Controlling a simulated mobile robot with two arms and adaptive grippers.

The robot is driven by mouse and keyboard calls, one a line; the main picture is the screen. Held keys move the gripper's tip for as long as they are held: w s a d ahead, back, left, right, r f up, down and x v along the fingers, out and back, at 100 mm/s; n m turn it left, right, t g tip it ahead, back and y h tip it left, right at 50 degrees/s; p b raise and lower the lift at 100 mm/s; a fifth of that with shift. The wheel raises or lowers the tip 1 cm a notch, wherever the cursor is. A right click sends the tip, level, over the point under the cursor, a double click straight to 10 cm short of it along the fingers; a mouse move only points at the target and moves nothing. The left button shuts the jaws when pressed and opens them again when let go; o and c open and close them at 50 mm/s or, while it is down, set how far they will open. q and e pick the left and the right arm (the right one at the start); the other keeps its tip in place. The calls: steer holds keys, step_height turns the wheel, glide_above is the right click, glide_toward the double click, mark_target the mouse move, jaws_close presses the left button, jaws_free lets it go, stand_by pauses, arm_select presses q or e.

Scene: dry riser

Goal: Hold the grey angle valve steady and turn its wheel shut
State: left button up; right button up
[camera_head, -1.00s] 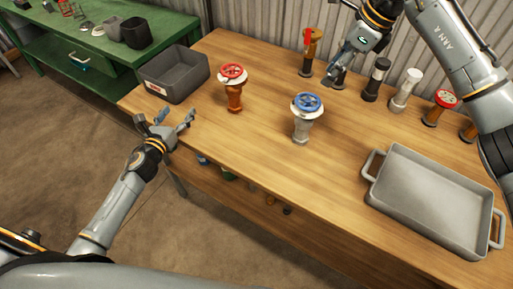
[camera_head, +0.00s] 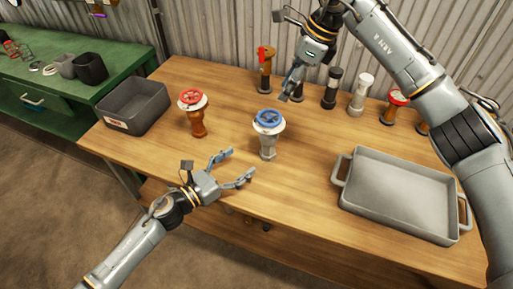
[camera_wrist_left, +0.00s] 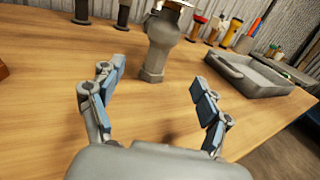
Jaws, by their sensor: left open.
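The grey angle valve (camera_head: 268,148) stands upright on the wooden table, with a blue wheel (camera_head: 269,118) on a white collar on top. In the left wrist view its grey body (camera_wrist_left: 161,48) stands ahead, between the fingers in the picture; its top is cut off. My left gripper (camera_head: 241,163) is open and empty, low at the table's front edge, in front of the valve and apart from it. My right gripper (camera_head: 288,96) hangs behind and above the valve, apart from the wheel; its fingers are too small and overlapped to tell open or shut.
A second valve, orange-brown with a red wheel (camera_head: 193,112), stands left of the grey one. A dark grey bin (camera_head: 135,105) is at the left, a grey tray (camera_head: 345,205) at the right. Several fittings, including a white-topped one (camera_head: 357,95), line the back. Table between valve and tray is clear.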

mark_target(263, 145)
arm_select(q)
steer(key=x, duration=0.9)
steer(key=shift+w+d, duration=0.25)
steer(key=shift+w, duration=0.05)
